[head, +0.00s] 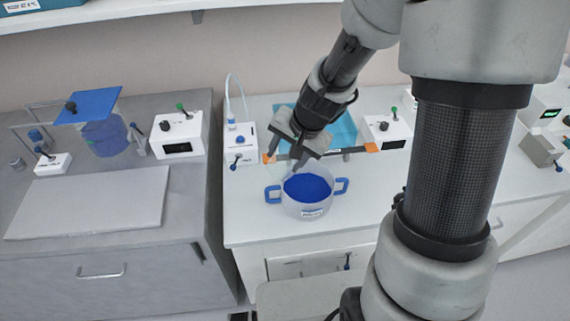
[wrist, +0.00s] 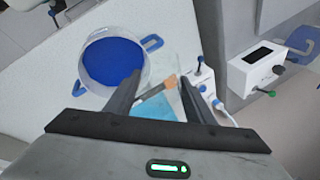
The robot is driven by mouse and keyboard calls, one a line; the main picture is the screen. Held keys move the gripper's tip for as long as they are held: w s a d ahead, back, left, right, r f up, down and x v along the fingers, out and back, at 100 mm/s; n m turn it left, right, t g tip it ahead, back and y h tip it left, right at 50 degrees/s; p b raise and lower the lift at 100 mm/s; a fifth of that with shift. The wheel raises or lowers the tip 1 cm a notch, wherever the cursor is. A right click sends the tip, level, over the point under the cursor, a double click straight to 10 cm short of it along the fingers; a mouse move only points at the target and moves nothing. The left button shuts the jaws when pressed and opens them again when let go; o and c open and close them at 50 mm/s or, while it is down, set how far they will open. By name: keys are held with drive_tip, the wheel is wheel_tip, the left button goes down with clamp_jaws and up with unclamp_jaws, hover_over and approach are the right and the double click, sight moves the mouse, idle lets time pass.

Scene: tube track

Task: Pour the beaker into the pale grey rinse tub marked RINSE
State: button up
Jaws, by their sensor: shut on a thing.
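The rinse tub (head: 290,207) stands on the white bench. It is a pale, round tub with blue handles and a small front label too small to read, and deep blue fills its inside. It also shows in the wrist view (wrist: 84,84), at upper left. My gripper (head: 286,156) is just above and behind the tub's left rim, pointing down. In the wrist view its two dark fingers (wrist: 166,80) stand apart, shut on a clear, faint thing, which looks like the beaker (head: 276,171). Its outline, tilt and contents are hard to make out.
A light blue tray (head: 342,132) with orange corners lies behind my gripper. White control boxes (head: 240,144) and (head: 385,131) flank it. At left, a blue-lidded vessel (head: 104,137) stands behind a pale slab (head: 85,203). Bench front right of the tub is clear.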

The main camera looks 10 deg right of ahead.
sight(273, 157)
drive_tip(key=shift+r+p, duration=0.15)
drive_tip(key=shift+p, duration=0.3)
drive_tip(key=shift+a+r+p, duration=0.1)
drive_tip(key=shift+a+p, duration=0.05)
drive_tip(key=shift+p, duration=0.4)
drive_tip(key=shift+a+h+p, duration=0.1)
drive_tip(key=shift+h+p, duration=0.3)
drive_tip(key=shift+p, duration=0.4)
drive_tip(key=shift+s+a+p, duration=0.1)
drive_tip(key=shift+a+p, duration=0.1)
drive_tip(key=shift+p, duration=1.05)
drive_tip(key=shift+a+h+p, duration=0.45)
drive_tip(key=shift+h+p, duration=0.35)
drive_tip(key=shift+p, duration=0.45)
drive_tip(key=shift+a+f+n+h, duration=0.1)
drive_tip(key=shift+f+n+h, duration=0.2)
drive_tip(key=shift+f, duration=0.15)
drive_tip(key=shift+a+r+h+b, duration=0.15)
drive_tip(key=shift+a+h+b, duration=0.1)
drive_tip(key=shift+h+b, duration=0.05)
drive_tip(key=shift+a+h, duration=0.15)
drive_tip(key=shift+h, duration=0.15)
drive_tip(key=shift+a+r+h, duration=0.1)
drive_tip(key=shift+a+h, duration=0.05)
drive_tip(key=shift+h, duration=0.15)
